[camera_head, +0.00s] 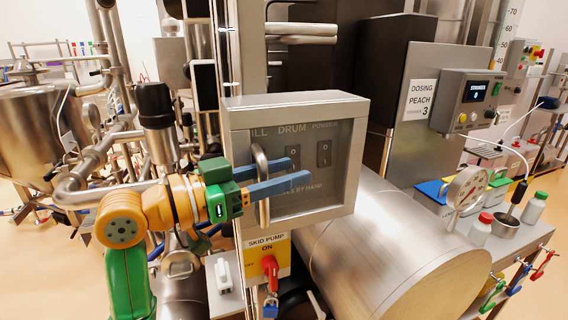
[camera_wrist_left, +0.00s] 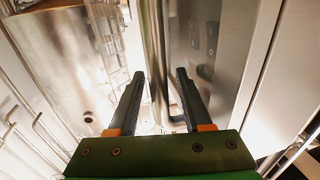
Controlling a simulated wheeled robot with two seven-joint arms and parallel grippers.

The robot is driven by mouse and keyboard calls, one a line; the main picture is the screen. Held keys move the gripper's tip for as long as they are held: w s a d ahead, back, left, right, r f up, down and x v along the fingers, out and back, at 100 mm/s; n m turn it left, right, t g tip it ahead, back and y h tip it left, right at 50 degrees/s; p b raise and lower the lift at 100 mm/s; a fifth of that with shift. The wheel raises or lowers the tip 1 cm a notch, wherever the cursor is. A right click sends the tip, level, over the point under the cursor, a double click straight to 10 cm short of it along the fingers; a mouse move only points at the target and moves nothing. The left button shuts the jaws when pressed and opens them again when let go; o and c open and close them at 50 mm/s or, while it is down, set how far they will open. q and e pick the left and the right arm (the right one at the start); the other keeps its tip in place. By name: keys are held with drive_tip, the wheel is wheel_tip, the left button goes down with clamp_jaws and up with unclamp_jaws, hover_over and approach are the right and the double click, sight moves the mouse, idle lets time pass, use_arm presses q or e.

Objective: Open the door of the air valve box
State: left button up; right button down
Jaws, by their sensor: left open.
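The air valve box (camera_head: 297,99) is a grey metal box with a darker framed door (camera_head: 335,185) that looks shut. Its lettering is partly covered by my arm. A vertical bar handle (camera_head: 261,158) stands out at the door's left side. My left gripper (camera_head: 302,170) has its two blue fingers apart, level with the handle. In the left wrist view the bar (camera_wrist_left: 154,40) runs between the open fingers of the gripper (camera_wrist_left: 160,74). Whether a finger touches the bar cannot be told. My right gripper is not in view.
Below the box are a yellow skid pump sign (camera_head: 265,243) and a red switch handle (camera_head: 270,270). A large steel cylinder (camera_head: 375,250) lies to the lower right. Steel pipes and a dark-topped cylinder (camera_head: 155,110) crowd the left. A side table with bottles (camera_head: 535,207) stands at right.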

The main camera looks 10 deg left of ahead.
use_arm(q)
drive_tip(key=shift+a, duration=0.1)
clamp_jaws()
idle(1.3)
